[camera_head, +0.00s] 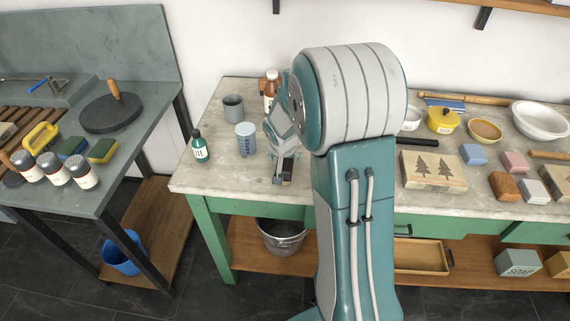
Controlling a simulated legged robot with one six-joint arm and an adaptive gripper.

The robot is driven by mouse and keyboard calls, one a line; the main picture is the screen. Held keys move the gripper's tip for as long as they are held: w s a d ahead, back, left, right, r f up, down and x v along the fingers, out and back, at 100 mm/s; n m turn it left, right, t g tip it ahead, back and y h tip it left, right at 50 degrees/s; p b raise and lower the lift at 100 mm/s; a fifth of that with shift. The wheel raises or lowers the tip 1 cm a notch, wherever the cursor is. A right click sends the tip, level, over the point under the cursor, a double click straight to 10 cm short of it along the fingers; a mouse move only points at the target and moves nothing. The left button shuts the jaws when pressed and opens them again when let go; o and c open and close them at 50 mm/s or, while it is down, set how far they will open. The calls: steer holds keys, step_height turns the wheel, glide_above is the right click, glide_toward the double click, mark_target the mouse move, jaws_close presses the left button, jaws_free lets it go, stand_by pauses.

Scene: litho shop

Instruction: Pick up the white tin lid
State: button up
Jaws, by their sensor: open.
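My gripper (283,180) is open, low over the front left part of the stone-topped green table (222,180), with its fingers pointing down. Part of it is hidden behind my own arm. I cannot make out a white tin lid for certain. A small round whitish tin or lid (411,117) shows just right of my arm, well away from the gripper and partly hidden. My arm covers the middle of the tabletop. I cannot tell what lies between or just under the fingers.
Left of the gripper stand a blue-white measuring cup (246,138), a grey cup (233,107) and a green bottle (200,147). A brown bottle (270,86) is behind. To the right are a yellow pot (443,121), a white bowl (540,120) and a tree-printed block (432,170).

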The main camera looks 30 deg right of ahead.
stand_by(0.3)
steer(key=shift+f, duration=0.1)
steer(key=c, duration=1.3)
